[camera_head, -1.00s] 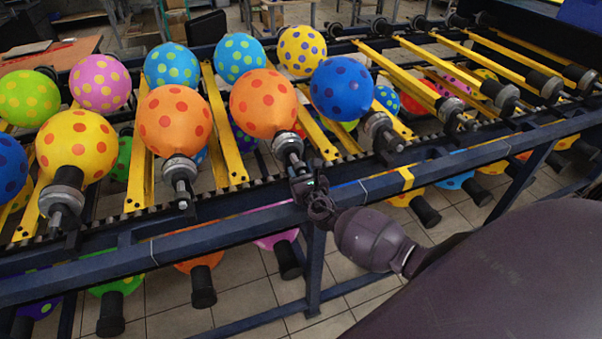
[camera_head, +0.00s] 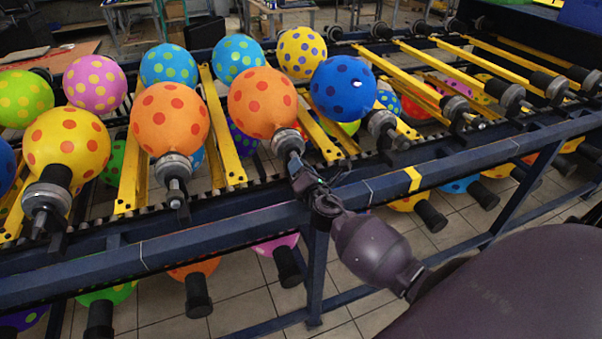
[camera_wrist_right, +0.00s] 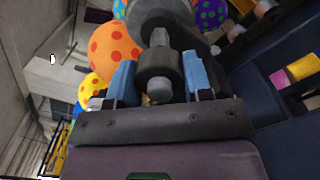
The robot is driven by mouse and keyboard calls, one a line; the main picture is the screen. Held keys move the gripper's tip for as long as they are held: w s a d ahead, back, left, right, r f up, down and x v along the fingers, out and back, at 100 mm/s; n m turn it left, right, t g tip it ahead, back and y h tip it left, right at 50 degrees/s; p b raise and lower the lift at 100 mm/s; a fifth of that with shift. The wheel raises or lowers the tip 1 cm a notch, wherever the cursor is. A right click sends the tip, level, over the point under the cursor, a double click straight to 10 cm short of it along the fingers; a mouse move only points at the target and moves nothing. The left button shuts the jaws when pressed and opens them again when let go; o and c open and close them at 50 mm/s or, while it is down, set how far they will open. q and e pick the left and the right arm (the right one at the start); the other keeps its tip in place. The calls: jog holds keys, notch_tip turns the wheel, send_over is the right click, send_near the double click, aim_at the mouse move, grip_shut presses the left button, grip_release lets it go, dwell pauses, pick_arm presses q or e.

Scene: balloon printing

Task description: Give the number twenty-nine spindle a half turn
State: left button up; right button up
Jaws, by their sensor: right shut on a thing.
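An orange balloon with red dots (camera_head: 262,102) sits on a spindle (camera_head: 289,143) on the near side of the rack. No number can be read, so I cannot tell whether this is number twenty-nine. My right gripper (camera_head: 300,180) is at this spindle's near end. In the right wrist view, the blue fingers of my right gripper (camera_wrist_right: 160,80) are on either side of the spindle's dark collar (camera_wrist_right: 158,66), shut on it. The spindle's grey tip (camera_wrist_right: 159,91) points toward my palm. My left gripper is in neither view.
A blue dotted balloon (camera_head: 343,88) stands on the spindle to the right, another orange balloon (camera_head: 169,118) to the left. The blue front rail (camera_head: 180,245) runs below my right wrist. Several balloons hang underneath. Spindles farther right are bare.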

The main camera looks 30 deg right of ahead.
jog(key=shift+f+m, duration=0.15)
jog(key=shift+m, duration=0.85)
jog(key=shift+m+b, duration=0.4)
jog(key=shift+m, duration=0.4)
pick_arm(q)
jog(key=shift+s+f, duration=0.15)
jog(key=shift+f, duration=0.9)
pick_arm(e)
jog(key=shift+m, duration=1.4)
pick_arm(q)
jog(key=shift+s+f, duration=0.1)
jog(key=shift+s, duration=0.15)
pick_arm(e)
jog(key=o, duration=0.9)
jog(key=shift+r, duration=0.2)
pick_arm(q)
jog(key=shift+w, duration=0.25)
pick_arm(e)
jog(key=shift+v, duration=5.45)
